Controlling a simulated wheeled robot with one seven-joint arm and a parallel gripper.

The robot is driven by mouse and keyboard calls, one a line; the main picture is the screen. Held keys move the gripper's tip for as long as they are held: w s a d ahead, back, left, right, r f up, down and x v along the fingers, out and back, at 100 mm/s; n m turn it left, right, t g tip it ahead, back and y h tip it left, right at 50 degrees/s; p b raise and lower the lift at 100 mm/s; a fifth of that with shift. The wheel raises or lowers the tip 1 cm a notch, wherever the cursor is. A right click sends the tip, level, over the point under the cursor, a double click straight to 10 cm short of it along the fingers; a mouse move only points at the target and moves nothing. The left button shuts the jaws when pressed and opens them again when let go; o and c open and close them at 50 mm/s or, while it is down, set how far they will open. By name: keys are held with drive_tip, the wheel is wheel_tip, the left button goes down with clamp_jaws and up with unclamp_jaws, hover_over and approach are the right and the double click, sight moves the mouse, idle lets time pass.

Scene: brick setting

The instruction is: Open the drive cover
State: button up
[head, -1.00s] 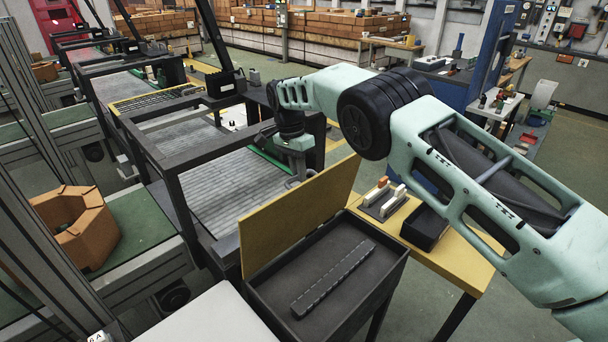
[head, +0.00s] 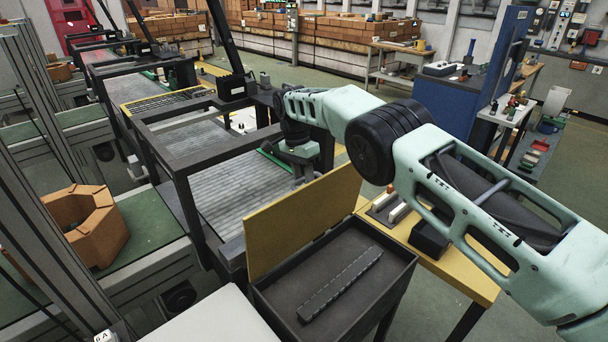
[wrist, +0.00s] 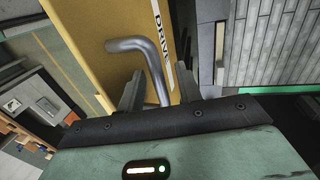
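The drive cover (head: 295,225) is a yellow panel hinged on a dark open box (head: 380,295). It stands raised, roughly upright, and a dark toothed strip (head: 340,285) shows inside the box. In the wrist view the cover (wrist: 105,35) carries the label "DRIVE" and a bent grey metal handle (wrist: 156,72). My gripper (wrist: 158,85) has its two fingers apart, one on each side of the handle. Small gaps seem to show beside the bar. In the head view my gripper (head: 304,178) is behind the cover's far side, with its fingertips partly hidden.
A yellow table (head: 470,282) stands right of the box, with small blocks (head: 392,208) and a black bin (head: 428,240). A dark-framed conveyor (head: 235,190) lies behind and left of the cover. A pale surface (head: 220,320) is at the front. Open floor lies farther right.

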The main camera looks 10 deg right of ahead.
drive_tip(key=shift+w+r, duration=0.15)
drive_tip(key=shift+r, duration=0.45)
drive_tip(key=s+d+v, duration=0.1)
drive_tip(key=v, duration=0.8)
drive_tip(key=shift+s+r, duration=0.3)
drive_tip(key=shift+s, duration=0.15)
drive_tip(key=shift+d, duration=0.1)
clamp_jaws()
drive_tip(key=s+d+r+t+y+b, duration=0.1)
drive_tip(key=s+d+t+y+b, duration=0.25)
drive_tip(key=s+t+b, duration=0.2)
drive_tip(key=p+x, duration=0.3)
drive_tip(key=x, duration=0.6)
drive_tip(key=shift+a+f+p, duration=0.35)
drive_tip(key=shift+p, duration=0.05)
